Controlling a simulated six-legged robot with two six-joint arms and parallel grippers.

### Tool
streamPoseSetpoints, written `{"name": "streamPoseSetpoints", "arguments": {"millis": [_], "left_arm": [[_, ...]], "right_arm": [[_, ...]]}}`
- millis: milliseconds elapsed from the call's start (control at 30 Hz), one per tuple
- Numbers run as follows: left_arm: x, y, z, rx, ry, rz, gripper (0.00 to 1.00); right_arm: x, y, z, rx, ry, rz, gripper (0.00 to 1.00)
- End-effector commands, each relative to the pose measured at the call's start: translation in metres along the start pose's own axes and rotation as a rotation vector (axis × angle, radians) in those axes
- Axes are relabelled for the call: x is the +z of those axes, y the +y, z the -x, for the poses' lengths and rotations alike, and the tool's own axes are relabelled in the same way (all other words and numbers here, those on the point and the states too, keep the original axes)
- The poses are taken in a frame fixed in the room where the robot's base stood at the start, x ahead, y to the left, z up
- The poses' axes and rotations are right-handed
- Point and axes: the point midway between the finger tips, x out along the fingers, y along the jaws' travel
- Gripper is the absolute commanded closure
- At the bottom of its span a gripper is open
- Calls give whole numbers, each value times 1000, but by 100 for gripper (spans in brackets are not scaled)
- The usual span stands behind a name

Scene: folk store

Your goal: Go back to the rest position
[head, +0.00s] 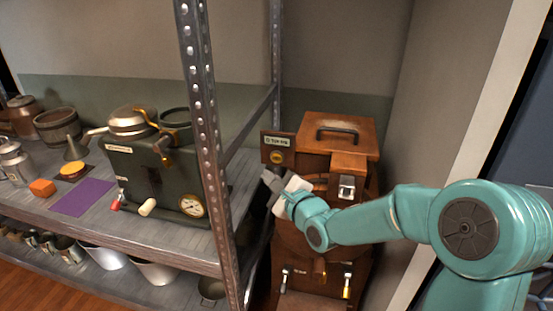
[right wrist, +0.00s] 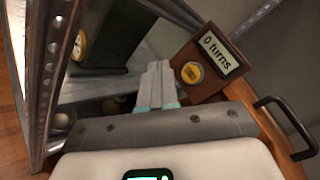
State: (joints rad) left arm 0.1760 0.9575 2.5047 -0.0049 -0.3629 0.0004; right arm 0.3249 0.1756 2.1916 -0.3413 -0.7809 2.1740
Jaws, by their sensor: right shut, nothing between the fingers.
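My right arm (head: 400,213) comes in from the right and reaches across the front of a wooden cabinet machine (head: 350,133). My right gripper (head: 269,181) is beside the machine's left side, near the metal shelf post. In the right wrist view its fingers (right wrist: 157,84) are together with nothing between them. They point past a small wooden panel (right wrist: 210,68) with a yellow button and a display reading "0 turns". The panel also shows in the head view (head: 278,149), just above the gripper. My left gripper is not in view.
A perforated metal post (head: 205,120) stands close left of the gripper. The shelf holds a dark green boxy machine (head: 150,180) with a gauge, a purple mat (head: 84,197), an orange block (head: 42,187) and pots. A wall (head: 440,100) is close behind my arm.

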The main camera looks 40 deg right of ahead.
Motion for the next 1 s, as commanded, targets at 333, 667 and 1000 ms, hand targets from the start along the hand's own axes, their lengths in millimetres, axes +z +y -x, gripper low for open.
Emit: {"name": "streamPoseSetpoints", "arguments": {"millis": [333,667,1000], "left_arm": [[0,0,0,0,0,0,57],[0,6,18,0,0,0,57],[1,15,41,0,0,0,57]], "right_arm": [[0,0,0,1,0,0,100],[-42,153,12,422,78,469,100],[-80,368,170,1216,-439,1254,100]]}}
